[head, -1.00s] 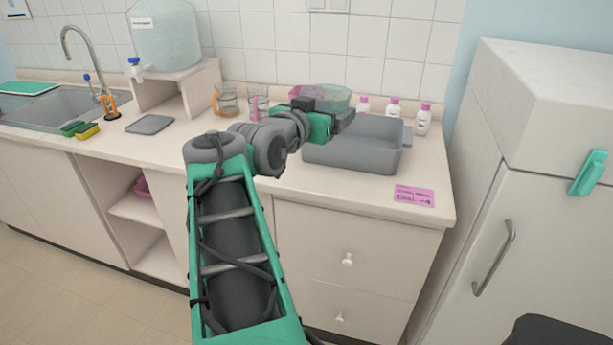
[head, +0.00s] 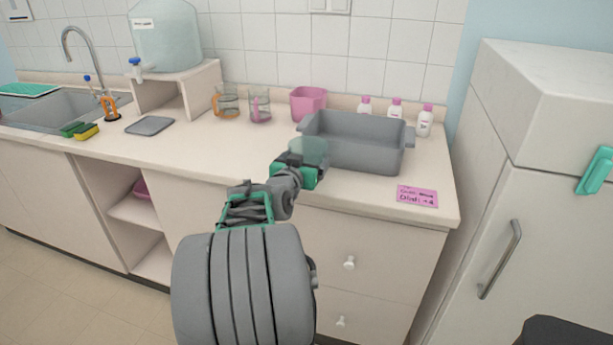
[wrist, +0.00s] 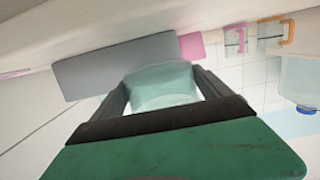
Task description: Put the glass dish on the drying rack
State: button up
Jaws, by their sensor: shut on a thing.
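The glass dish (head: 310,152), clear and pale green, is held in front of the left part of the grey tub in the head view. My gripper (head: 300,166) is shut on it. In the wrist view the dish (wrist: 163,84) sits between the two dark fingers of my gripper (wrist: 162,92). A flat teal ribbed thing (head: 28,91) lies at the far left by the sink; I cannot tell if it is the drying rack.
The grey tub (head: 360,150) stands on the counter's right side, with a pink container (head: 308,102) and several pink-capped bottles (head: 425,122) behind it. Two glass mugs (head: 226,103), a grey slab (head: 150,126) and a water tank (head: 165,38) stand left. The counter's middle is clear.

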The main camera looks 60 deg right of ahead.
jog(key=shift+w+d+f, duration=0.15)
jog(key=shift+d+f, duration=0.2)
jog(key=shift+f, duration=0.15)
jog(key=shift+w+d+f+b, duration=0.15)
jog(key=shift+f+b, duration=0.1)
jog(key=shift+f, duration=0.65)
jog(key=shift+d+f+b, duration=0.1)
jog(key=shift+f+b, duration=0.15)
jog(key=shift+f, duration=0.6)
jog(key=shift+f, duration=0.15)
jog(key=o, duration=1.4)
jog(key=shift+o, duration=0.2)
